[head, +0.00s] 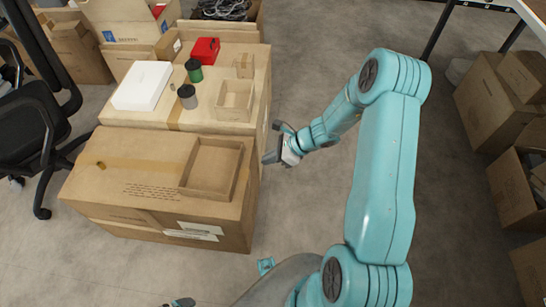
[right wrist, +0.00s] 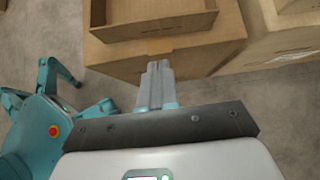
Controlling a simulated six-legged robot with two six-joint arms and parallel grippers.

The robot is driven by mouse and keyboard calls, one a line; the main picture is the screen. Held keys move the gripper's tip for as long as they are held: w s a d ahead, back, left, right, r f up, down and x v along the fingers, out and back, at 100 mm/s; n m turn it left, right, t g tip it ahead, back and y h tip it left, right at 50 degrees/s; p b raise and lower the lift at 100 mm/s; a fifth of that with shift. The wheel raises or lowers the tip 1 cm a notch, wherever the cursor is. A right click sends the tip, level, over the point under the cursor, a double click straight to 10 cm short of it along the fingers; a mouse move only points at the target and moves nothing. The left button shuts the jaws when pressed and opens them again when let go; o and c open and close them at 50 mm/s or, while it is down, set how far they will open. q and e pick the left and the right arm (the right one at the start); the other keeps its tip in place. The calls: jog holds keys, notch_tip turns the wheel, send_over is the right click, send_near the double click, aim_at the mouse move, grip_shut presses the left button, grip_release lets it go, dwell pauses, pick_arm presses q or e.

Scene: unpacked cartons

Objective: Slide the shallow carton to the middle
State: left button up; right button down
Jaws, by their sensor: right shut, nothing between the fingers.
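The shallow carton (head: 211,166), an open, empty brown tray, lies on top of the large closed carton (head: 135,178) near that carton's right end. In the right wrist view the shallow carton (right wrist: 152,28) shows at the top, cut off by the frame edge. My right gripper (head: 272,158) is to the right of the large carton, apart from the shallow carton. Its fingers (right wrist: 158,70) are together and empty, pointing toward the cartons.
Behind, another carton bears a white box (head: 143,85), a red box (head: 205,50), a green-labelled can (head: 194,70), a grey can (head: 187,96) and a small open box (head: 235,100). An office chair (head: 35,120) stands left. More cartons (head: 500,95) stand far right.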

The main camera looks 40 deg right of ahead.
jog(key=x, duration=0.2)
jog(key=b+x, duration=0.1)
jog(key=x, duration=0.2)
jog(key=w+r+x, duration=0.1)
jog(key=x, duration=0.1)
jog(key=shift+a, duration=0.45)
pick_arm(q)
jog(key=shift+a+f+b, duration=0.1)
jog(key=shift+f+b, duration=0.2)
jog(key=shift+f, duration=0.7)
pick_arm(e)
jog(key=shift+w+a, duration=0.4)
jog(key=shift+w, duration=0.15)
jog(key=shift+r, duration=0.1)
